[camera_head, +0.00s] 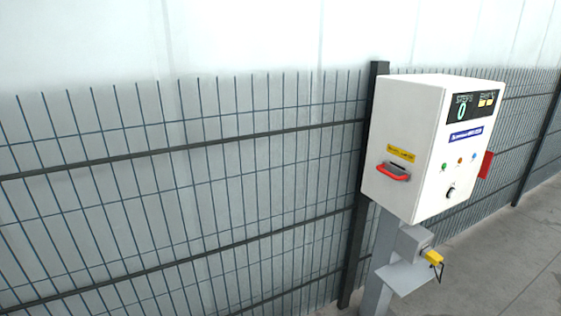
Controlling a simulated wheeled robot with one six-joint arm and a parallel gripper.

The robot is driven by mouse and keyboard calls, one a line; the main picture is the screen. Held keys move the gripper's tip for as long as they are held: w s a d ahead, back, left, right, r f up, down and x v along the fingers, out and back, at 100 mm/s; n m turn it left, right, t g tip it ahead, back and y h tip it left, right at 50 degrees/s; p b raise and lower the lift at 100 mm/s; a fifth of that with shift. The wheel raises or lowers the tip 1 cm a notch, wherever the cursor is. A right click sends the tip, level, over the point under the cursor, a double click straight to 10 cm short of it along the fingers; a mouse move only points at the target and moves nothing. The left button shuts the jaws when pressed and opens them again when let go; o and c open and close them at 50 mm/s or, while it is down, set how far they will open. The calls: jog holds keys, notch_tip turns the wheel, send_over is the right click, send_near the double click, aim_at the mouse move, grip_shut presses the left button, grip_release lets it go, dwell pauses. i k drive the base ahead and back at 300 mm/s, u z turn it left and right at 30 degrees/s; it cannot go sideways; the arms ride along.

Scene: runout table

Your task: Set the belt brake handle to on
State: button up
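A white control box (412,130) stands on a grey post (384,254) in the right half of the head view. A red handle (393,173) with a grey mount sits on the box's left side face. A yellow label (401,153) is just above the handle; its text is too small to read. The handle's bar runs nearly level, tilting slightly down to the right. Nothing touches it. My gripper is not in the picture.
The box front has a dark display (472,106), several small lights and a black knob (450,193). A grey housing with a yellow plug (433,257) and a small shelf (407,278) are below. A wire fence (180,190) stands behind. Grey floor is clear at right.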

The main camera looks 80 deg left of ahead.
aim_at(394, 172)
jog(key=u, duration=1.95)
jog(key=k, duration=1.2)
jog(key=z, duration=0.8)
jog(key=i, duration=1.45)
jog(key=u, duration=0.65)
jog(key=i, duration=0.65)
jog(key=u, duration=0.5)
